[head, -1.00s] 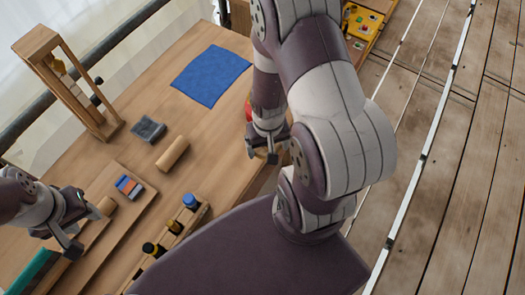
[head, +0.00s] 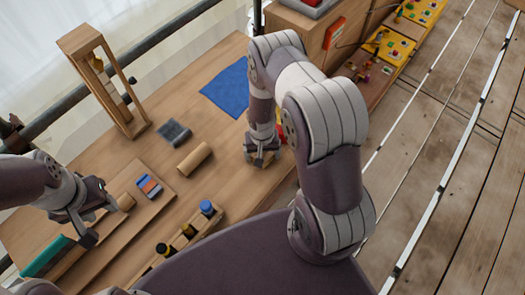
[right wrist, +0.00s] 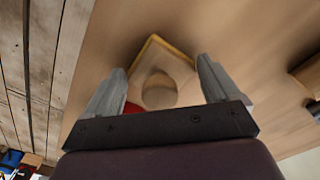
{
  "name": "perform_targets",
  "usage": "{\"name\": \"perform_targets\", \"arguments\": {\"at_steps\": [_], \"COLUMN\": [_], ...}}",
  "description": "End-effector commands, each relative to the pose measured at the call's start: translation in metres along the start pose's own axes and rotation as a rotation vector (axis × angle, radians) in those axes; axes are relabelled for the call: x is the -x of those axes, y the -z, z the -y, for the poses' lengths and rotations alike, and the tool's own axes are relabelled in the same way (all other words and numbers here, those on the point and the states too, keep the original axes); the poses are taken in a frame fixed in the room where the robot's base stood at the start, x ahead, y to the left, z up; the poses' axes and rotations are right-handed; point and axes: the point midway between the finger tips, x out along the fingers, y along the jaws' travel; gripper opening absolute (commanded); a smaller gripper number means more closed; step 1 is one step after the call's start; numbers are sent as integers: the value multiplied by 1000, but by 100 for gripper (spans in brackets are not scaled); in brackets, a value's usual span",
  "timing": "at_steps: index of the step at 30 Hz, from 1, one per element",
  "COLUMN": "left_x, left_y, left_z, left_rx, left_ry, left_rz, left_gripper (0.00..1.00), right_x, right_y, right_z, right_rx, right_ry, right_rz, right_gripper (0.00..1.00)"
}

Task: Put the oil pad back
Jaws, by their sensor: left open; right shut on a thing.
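My right gripper (head: 262,158) is low over the right edge of the wooden table. In the right wrist view its fingers (right wrist: 160,88) are on either side of a tan piece with a round knob (right wrist: 159,91) and a square, yellow-edged base (right wrist: 178,56). I take this piece to be the oil pad, but cannot be sure. In the head view it is a small tan patch mostly hidden by the fingers. I cannot tell if its base touches the table. My left gripper (head: 100,222) is open and empty at the left, close to a short tan cylinder (head: 125,201).
A blue cloth (head: 226,88), a grey hollowed block (head: 174,132) and a wooden roller (head: 194,159) lie on the table (head: 150,165). A bottle rack (head: 188,236) stands in front, a wooden frame (head: 112,85) behind. A red thing (head: 281,130) is beside my right wrist.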

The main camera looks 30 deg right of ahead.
Motion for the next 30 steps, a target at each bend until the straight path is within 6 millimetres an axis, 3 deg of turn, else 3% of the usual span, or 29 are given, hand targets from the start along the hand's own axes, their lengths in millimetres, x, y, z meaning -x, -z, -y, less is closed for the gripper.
{"name": "perform_targets", "arguments": {"at_steps": [8,9,10,20,23,30], "left_x": [-5,-4,-4,-2,-5,-16], "left_y": [-1,-1,0,0,-1,-2], "left_z": [0,0,0,0,0,0], "left_rx": [0,0,0,0,0,0], "left_ry": [0,0,0,0,0,0], "left_rz": [0,0,0,0,0,0], "left_gripper": [43,43,43,43,43,43], "right_x": [-5,-4,-3,6,22,84], "right_y": [0,0,0,1,1,1], "right_z": [0,0,0,0,0,0], "right_rx": [0,0,0,0,-1,-1], "right_ry": [0,0,0,1,1,1], "right_rz": [0,0,0,-2,-4,-6], "right_gripper": [56,95,100,100,100,100]}}
